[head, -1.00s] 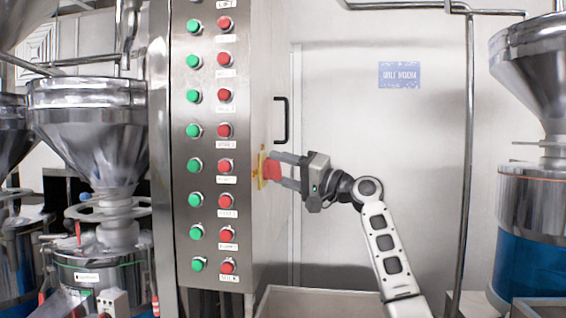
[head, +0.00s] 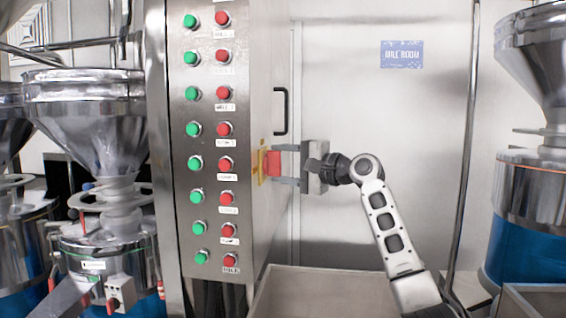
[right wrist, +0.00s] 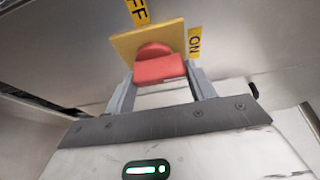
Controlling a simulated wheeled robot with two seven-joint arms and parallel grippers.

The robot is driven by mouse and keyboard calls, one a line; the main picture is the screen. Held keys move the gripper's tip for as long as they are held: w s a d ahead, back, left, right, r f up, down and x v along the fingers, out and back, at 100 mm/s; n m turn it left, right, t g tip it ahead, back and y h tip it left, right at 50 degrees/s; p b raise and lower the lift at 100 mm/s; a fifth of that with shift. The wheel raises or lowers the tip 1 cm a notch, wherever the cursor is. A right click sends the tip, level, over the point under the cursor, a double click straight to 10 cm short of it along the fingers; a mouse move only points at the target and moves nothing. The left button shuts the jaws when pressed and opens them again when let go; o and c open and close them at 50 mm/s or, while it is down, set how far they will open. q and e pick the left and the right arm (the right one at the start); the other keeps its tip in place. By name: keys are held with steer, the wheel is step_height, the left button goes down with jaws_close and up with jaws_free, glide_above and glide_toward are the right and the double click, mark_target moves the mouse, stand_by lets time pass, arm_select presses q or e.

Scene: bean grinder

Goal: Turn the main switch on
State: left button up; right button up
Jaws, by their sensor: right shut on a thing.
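The main switch is a red rotary handle (head: 271,161) on a yellow plate (head: 261,176), on the right side of the steel control cabinet. My right gripper (head: 279,166) is shut on the red handle, one finger above it and one below in the head view. In the right wrist view the handle (right wrist: 160,68) sits between the two fingers, in front of the yellow plate (right wrist: 128,44). An OFF label (right wrist: 138,10) shows above the plate and an ON label (right wrist: 194,43) at its right edge. My left gripper is not in view.
The cabinet front carries a column of green buttons (head: 193,129) and one of red buttons (head: 224,129). A black door handle (head: 284,112) is above the switch. Steel hoppers (head: 85,110) stand at left and right. A metal bin (head: 330,285) lies below the gripper.

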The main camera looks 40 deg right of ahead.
stand_by(0.4)
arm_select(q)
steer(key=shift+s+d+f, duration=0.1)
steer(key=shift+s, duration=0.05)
arm_select(e)
steer(key=o, duration=1)
steer(key=shift+s, duration=0.1)
arm_select(q)
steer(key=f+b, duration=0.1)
steer(key=b, duration=0.2)
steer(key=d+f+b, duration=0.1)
steer(key=b, duration=0.2)
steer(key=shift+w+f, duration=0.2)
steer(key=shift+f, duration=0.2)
arm_select(e)
steer(key=v, duration=1.5)
steer(key=shift+s+d+r, duration=0.1)
steer(key=shift+s+d, duration=0.05)
steer(key=shift+s, duration=0.25)
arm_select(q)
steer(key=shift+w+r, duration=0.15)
